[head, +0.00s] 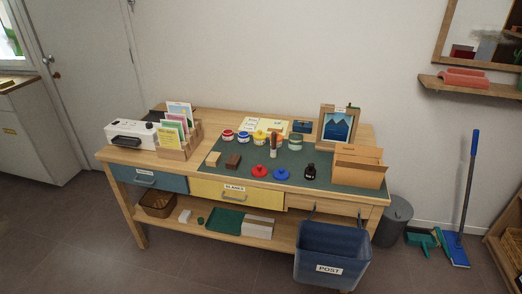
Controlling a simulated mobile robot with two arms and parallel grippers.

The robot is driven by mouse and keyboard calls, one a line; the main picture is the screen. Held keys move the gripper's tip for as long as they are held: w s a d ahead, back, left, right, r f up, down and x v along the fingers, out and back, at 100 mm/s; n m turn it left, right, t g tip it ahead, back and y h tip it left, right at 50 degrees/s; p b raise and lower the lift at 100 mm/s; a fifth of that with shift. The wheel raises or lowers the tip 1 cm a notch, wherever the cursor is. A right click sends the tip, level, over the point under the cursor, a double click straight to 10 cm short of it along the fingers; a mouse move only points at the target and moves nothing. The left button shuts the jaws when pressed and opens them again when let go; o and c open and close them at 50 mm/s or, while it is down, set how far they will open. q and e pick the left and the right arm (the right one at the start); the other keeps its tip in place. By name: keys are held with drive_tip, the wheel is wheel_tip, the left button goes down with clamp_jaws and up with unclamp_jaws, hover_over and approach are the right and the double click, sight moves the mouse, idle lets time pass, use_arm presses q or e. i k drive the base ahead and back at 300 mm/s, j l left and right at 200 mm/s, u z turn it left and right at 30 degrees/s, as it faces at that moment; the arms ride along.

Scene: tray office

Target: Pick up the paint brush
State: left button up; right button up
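A small upright item (274,145) with a dark top stands on the dark green mat (212,177) at the middle of the desk. It looks like the paint brush, but it is too small to be sure. Small paint jars with red, blue and yellow lids stand in a row behind it and to its left, and a greenish jar (295,142) stands to its right. Neither of my grippers is in view.
The wooden desk (112,155) has a blue drawer, a yellow drawer and a lower shelf.

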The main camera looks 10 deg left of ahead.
sight(273, 154)
drive_tip(key=i+l+u, duration=0.1)
drive_tip(key=i+l, duration=0.85)
drive_tip(key=i, duration=0.05)
